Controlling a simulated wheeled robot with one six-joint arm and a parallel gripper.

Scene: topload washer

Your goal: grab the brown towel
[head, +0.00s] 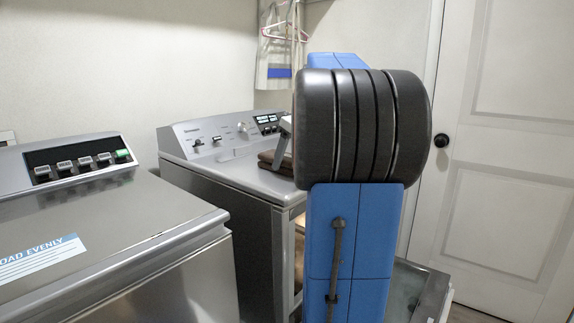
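The brown towel (266,160) lies folded on top of the grey machine (225,172) at the back. Its right part is hidden behind my arm. A small grey piece that looks like a finger of my gripper (284,145) shows at the left edge of my arm, just above or against the towel. The rest of my gripper is hidden behind the arm. I cannot tell whether it touches the towel or is open or shut.
A top-load washer (130,245) with a closed lid stands at the front left. A dark-framed open door (420,290) juts out low at the right. A white room door (510,130) is at the far right, and hangers (284,30) hang on the back wall.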

